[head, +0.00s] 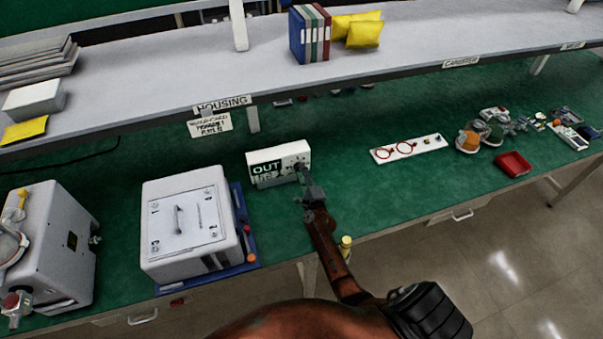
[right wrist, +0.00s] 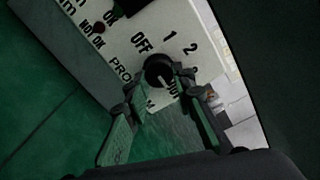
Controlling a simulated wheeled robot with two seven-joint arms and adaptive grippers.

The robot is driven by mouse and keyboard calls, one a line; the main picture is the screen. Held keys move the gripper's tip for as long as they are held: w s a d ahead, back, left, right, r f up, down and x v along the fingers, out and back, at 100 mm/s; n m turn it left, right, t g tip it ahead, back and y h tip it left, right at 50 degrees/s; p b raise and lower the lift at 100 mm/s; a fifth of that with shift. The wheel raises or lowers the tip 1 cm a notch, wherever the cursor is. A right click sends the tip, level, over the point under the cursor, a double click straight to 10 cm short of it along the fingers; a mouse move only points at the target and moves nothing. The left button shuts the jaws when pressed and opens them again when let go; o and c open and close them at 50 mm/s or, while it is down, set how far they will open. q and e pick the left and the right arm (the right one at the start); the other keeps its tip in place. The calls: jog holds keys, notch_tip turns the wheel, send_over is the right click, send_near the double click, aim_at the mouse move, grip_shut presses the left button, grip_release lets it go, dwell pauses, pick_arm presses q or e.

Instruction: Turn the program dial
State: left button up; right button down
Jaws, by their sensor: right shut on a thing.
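The white control box (head: 292,158) stands on the green bench in the head view, with "OUT" on its display. Its black program dial (right wrist: 157,68) shows in the right wrist view, on a white panel (right wrist: 190,22) marked OFF, 1, 2 and another partly hidden word. A pale pointer mark on the dial points down and right in that view. My right gripper (right wrist: 161,82) has its fingertips on either side of the dial and is shut on it. In the head view the right gripper (head: 307,184) is at the box's right front, hiding the dial. My left gripper is out of view.
A white lidded machine (head: 187,222) on a blue base stands left of the box, and a grey machine (head: 55,240) at the far left. A white strip with red rings (head: 409,148) and a red tray (head: 513,164) lie to the right. A shelf (head: 200,75) overhangs the back.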

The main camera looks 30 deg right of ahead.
jog(key=shift+f, duration=0.15)
jog(key=c, duration=1.6)
grip_release()
jog(key=shift+r, duration=0.25)
